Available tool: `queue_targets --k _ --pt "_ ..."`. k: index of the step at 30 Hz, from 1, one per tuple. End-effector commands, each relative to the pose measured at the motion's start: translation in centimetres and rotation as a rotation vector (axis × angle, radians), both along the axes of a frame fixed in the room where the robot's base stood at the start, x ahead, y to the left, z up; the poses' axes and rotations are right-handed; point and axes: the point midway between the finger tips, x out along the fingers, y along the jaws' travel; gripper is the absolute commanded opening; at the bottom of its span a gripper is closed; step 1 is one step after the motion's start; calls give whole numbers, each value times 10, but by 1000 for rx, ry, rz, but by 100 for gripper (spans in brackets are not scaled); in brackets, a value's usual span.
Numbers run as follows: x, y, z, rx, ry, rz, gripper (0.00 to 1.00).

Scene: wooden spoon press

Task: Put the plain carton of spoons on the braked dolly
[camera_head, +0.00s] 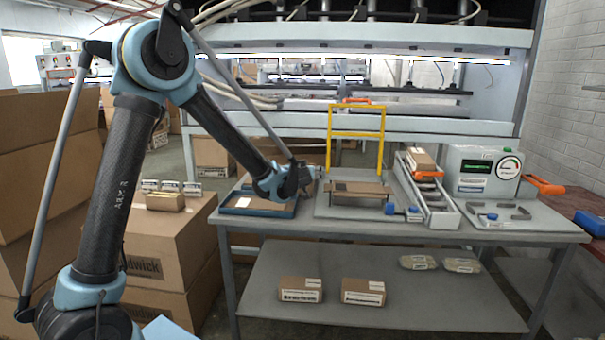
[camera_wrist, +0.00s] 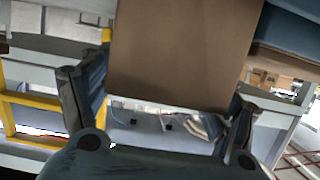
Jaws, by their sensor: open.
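My gripper (camera_wrist: 165,115) is open. Its two fingers stand on either side of a plain brown carton face (camera_wrist: 180,50) in the wrist view; contact cannot be told. In the head view my gripper (camera_head: 305,182) is above the bench, at the right end of a blue tray (camera_head: 240,210). A low brown flat-topped thing (camera_head: 358,188) lies just to its right, before the yellow frame. A brown carton (camera_head: 420,160) with an orange piece below it sits on a narrow roller track (camera_head: 432,200). I cannot tell which thing is the braked dolly.
A yellow frame (camera_head: 356,135) stands on the bench. A gauge box (camera_head: 484,172) and orange handle (camera_head: 543,185) are at right. Two labelled cartons (camera_head: 300,290) (camera_head: 363,292) and two pale packs (camera_head: 418,262) lie on the lower shelf (camera_head: 400,312). Stacked boxes (camera_head: 165,245) fill the left.

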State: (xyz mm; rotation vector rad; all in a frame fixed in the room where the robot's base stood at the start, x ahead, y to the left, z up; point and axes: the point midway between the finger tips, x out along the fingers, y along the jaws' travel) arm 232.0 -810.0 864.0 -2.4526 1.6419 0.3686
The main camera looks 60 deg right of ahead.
Motion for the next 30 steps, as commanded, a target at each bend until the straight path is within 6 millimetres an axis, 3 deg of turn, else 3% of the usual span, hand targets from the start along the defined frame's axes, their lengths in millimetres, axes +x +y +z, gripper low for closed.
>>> queue_targets --k 8,21,30 --pt "-5 12 7 0 0 -2 80" --pt "-32 78 29 -1 -1 -2 80" --pt "-43 103 37 0 0 -1 80"
